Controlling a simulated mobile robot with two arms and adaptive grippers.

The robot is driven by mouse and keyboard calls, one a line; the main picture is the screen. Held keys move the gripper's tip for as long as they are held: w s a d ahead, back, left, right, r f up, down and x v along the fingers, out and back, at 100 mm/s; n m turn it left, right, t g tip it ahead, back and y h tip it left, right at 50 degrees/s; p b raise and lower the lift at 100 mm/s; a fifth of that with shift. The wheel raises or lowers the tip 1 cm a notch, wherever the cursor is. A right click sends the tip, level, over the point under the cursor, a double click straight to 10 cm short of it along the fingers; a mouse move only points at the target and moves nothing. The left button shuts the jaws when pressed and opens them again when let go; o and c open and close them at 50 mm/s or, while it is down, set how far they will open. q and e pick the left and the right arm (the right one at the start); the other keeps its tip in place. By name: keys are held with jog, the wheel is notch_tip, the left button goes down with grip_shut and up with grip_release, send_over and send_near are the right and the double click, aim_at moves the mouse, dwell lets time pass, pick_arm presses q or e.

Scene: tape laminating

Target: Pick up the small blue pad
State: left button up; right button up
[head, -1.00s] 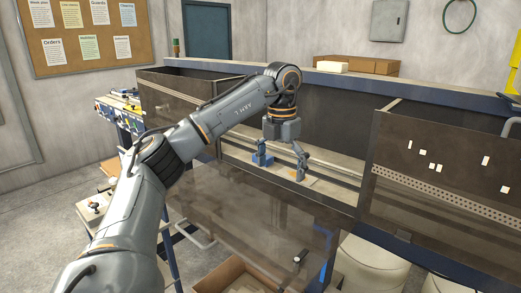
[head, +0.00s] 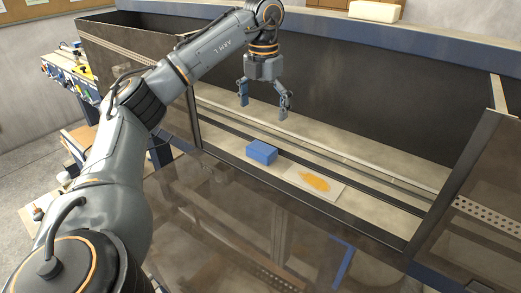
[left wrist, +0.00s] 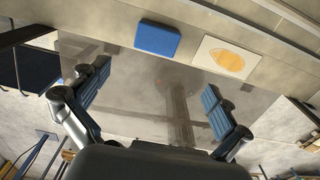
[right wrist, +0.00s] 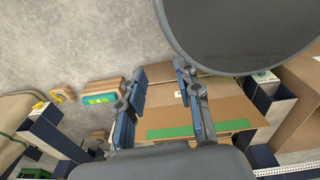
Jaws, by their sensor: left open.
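The small blue pad (head: 261,152) is a blue block lying on the pale work surface inside the machine bay. It also shows at the top of the left wrist view (left wrist: 157,38). Beside it, on the right, lies a white card with an orange patch (head: 315,183), also in the left wrist view (left wrist: 229,57). My left gripper (head: 263,106) is open and empty, pointing down, and appears above the pad in the head view without touching it. My right gripper (right wrist: 160,75) shows only in the right wrist view, with its fingers apart and nothing between them.
Metal rails (head: 330,160) run along the bay behind the pad and card. A transparent panel (head: 240,225) stands at the front. A perforated panel (head: 490,215) is at the right. Cardboard boxes (right wrist: 210,105) and a dark round object (right wrist: 240,30) are near my right gripper.

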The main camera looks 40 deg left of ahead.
aim_at(261, 147)
pick_arm(q)
notch_tip(261, 147, down, 4)
jog(key=shift+r, duration=0.1)
jog(key=f, duration=0.1)
jog(key=f+p, duration=0.1)
jog(key=f, duration=0.1)
jog(key=shift+w+a+p, duration=0.1)
jog(key=shift+a+p, duration=0.2)
jog(key=shift+a, duration=0.05)
notch_tip(261, 147, down, 4)
jog(key=shift+r+p, duration=0.25)
jog(key=shift+p, duration=0.75)
jog(key=shift+a+f, duration=0.1)
jog(key=shift+f, duration=0.45)
jog(key=c, duration=1.1)
pick_arm(e)
jog(key=r, duration=0.1)
jog(key=w+r, duration=0.1)
jog(key=r, duration=0.1)
jog(key=shift+w+a+r, duration=0.1)
jog(key=shift+w+a, duration=0.05)
jog(key=shift+a, duration=0.25)
